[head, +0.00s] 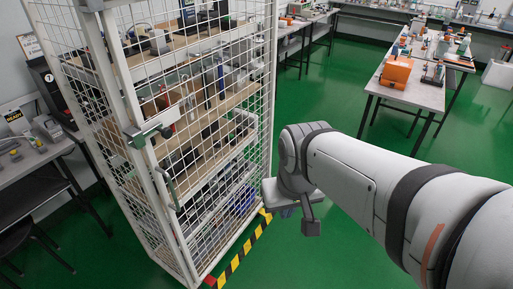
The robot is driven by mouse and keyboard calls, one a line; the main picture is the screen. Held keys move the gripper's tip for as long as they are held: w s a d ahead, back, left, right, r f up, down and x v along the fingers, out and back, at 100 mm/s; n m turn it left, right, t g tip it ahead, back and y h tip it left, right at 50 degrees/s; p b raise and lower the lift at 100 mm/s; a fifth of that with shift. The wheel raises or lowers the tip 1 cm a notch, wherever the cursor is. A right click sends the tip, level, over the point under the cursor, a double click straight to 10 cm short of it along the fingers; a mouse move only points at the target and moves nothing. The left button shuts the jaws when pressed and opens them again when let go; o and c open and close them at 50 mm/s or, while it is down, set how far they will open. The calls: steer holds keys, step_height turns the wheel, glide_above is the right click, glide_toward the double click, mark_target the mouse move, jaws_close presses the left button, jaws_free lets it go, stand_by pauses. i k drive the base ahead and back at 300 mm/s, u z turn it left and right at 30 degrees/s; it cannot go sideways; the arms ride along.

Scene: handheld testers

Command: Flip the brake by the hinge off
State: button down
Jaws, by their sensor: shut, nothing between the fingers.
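A tall white wire-mesh cage (128,98) with shelves inside stands left of my arm. A grey latch with a lever (148,132) sits on its near corner post, and a grey bar handle (167,186) is below it. I cannot make out a brake or tell which edge carries the hinge; the foot of the cage is partly cut off by the picture's lower edge. My gripper (311,226) points down at the end of my arm, right of the cage. It is shut, empty and apart from the cage; its fingertips are small and partly unclear.
Yellow-black tape (247,246) marks the green floor along the cage's foot. A bench (20,165) with devices stands close on the left. A table (425,95) with an orange box (397,71) stands at the back right. The green floor (345,235) beneath my arm is clear.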

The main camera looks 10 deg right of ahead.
mark_target(261, 211)
steer(key=z, duration=0.3)
steer(key=i, duration=1.3)
steer(key=z, duration=0.05)
